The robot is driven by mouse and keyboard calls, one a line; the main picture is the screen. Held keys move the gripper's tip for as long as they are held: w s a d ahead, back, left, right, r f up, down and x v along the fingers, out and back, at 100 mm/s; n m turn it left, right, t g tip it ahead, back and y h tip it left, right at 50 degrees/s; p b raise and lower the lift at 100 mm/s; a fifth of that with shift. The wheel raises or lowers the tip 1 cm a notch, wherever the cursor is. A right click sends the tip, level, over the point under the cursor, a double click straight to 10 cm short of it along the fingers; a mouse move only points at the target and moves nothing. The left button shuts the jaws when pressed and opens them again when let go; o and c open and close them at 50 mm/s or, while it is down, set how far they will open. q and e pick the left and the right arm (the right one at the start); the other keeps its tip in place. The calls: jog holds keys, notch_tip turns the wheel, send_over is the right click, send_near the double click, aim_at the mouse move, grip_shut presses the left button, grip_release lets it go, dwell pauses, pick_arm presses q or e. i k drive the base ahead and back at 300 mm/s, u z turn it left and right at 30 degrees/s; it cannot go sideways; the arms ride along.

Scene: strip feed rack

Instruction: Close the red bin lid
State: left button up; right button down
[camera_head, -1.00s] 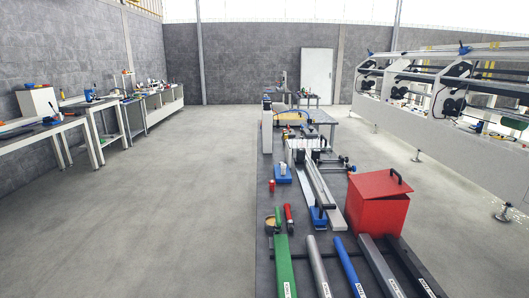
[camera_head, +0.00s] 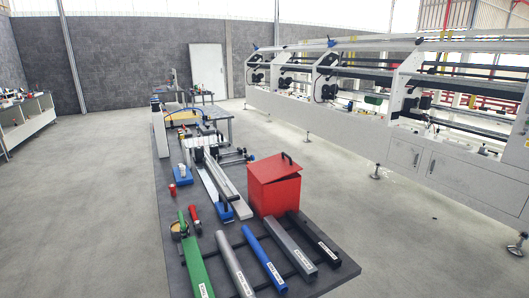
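The red bin (camera_head: 276,194) stands on the dark table right of centre in the head view. Its red lid (camera_head: 275,167) lies over the top, slightly tilted, with a dark gap showing under its front right edge. A black handle (camera_head: 287,158) sticks up from the lid. Neither of my grippers shows in the head view.
Several bars, among them a green one (camera_head: 196,262) and a blue one (camera_head: 264,258), lie in front of the bin on the dark table (camera_head: 318,283). Metal rails (camera_head: 222,188) lie left of it. A long white machine (camera_head: 395,145) stands at the right. Grey floor is clear between machine and table.

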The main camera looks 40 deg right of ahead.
aim_at(272, 168)
jog(key=u, duration=2.2)
jog(key=k, duration=1.3)
jog(key=z, duration=1.9)
jog(key=i, duration=0.55)
